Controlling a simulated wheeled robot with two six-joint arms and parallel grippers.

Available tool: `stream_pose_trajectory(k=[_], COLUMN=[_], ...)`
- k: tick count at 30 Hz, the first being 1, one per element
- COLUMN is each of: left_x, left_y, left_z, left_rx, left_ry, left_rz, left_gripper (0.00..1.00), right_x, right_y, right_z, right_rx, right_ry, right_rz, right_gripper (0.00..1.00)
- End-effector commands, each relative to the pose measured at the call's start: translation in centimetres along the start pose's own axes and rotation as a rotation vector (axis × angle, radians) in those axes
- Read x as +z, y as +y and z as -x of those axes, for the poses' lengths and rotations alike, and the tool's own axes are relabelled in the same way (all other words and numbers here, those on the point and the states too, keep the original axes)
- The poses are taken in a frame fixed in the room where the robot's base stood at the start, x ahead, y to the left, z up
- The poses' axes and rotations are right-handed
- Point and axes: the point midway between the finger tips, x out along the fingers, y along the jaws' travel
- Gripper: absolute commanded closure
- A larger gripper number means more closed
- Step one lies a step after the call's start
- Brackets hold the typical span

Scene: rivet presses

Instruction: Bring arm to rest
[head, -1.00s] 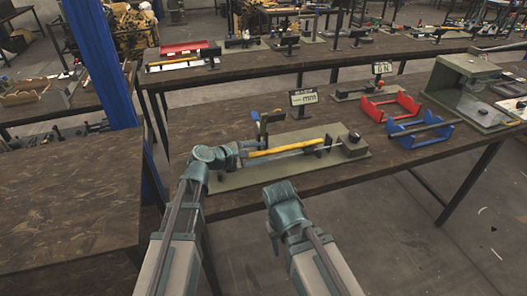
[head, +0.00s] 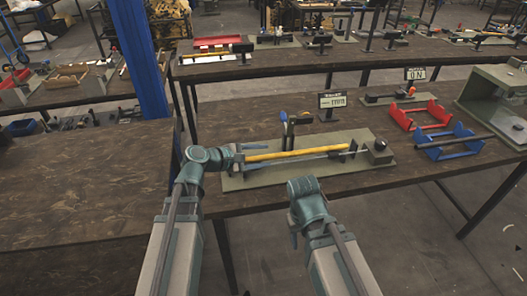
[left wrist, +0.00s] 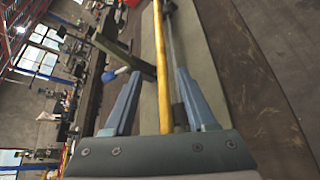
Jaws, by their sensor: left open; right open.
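A rivet press with a long yellow lever (head: 300,154) lies on a grey-green base plate (head: 240,183) on the dark table. An upright black post with a blue part (head: 291,130) stands behind the lever. My left gripper (head: 240,158) is at the lever's left end. In the left wrist view the open jaws (left wrist: 160,80) stand on either side of the yellow lever (left wrist: 163,50), with gaps showing; whether the lever lies between or below the fingers is unclear. My right gripper (head: 294,237) is open and hangs in front of the table edge, apart from everything.
A small sign (head: 332,101) stands behind the press. A red cradle (head: 420,116) and a blue cradle (head: 450,143) sit to the right, beside a grey-green box (head: 495,100). A bare table (head: 80,210) is at the left, beside a blue pillar (head: 140,60).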

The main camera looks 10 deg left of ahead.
Motion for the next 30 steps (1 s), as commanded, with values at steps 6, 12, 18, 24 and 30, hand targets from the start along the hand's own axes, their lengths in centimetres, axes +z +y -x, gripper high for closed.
stream_pose_trajectory(k=[6,12,18,24,30], left_x=[0.3,3.3,5.0,5.0,4.9], left_y=[-0.4,-6.8,-15.3,-19.1,-19.6], left_z=[-0.2,-1.7,-0.1,4.0,6.5], left_rx=[-0.017,-0.308,-0.780,-1.191,-1.407], left_ry=[0.001,0.023,-0.012,-0.090,-0.141], left_rz=[-0.020,-0.376,-0.923,-1.327,-1.502], left_gripper=[0.44,0.44,0.44,0.44,0.44], right_x=[0.0,0.1,0.2,0.3,0.3], right_y=[0.0,0.2,0.4,0.5,0.6], right_z=[0.1,1.8,3.8,5.2,5.8], right_rx=[0.000,0.000,0.000,0.000,0.000], right_ry=[0.000,0.000,0.000,0.000,0.000], right_rz=[0.000,0.000,0.000,0.000,0.000], right_gripper=[0.50,0.50,0.50,0.50,0.50])
